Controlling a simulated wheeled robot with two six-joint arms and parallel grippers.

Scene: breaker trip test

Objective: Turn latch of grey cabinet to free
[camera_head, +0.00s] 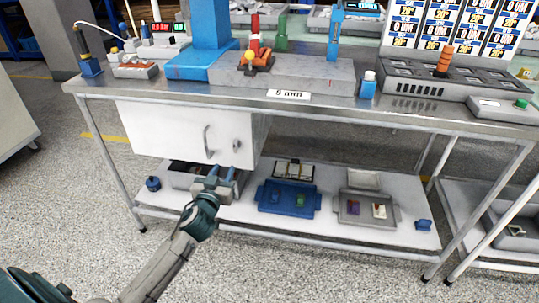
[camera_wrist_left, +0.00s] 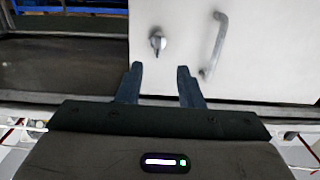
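The grey cabinet (camera_head: 165,128) hangs under the left part of the bench, its pale door closed. The door has a curved handle (camera_head: 207,140) and a small latch knob (camera_head: 236,145) near its right edge. In the left wrist view the latch (camera_wrist_left: 157,41) lies just beyond the fingertips, with the handle (camera_wrist_left: 217,45) to its right. My left gripper (camera_head: 221,173) is below the latch in the head view, its fingers apart and empty. The left wrist view also shows a gap between the fingers (camera_wrist_left: 160,72). The latch and fingers appear apart. My right gripper is out of view.
The lower shelf (camera_head: 330,222) holds a blue tray (camera_head: 288,212), a grey tray (camera_head: 350,219) and a dark-filled box partly behind my gripper. The steel bench top (camera_head: 240,96) overhangs the cabinet. The floor in front (camera_head: 300,270) is clear.

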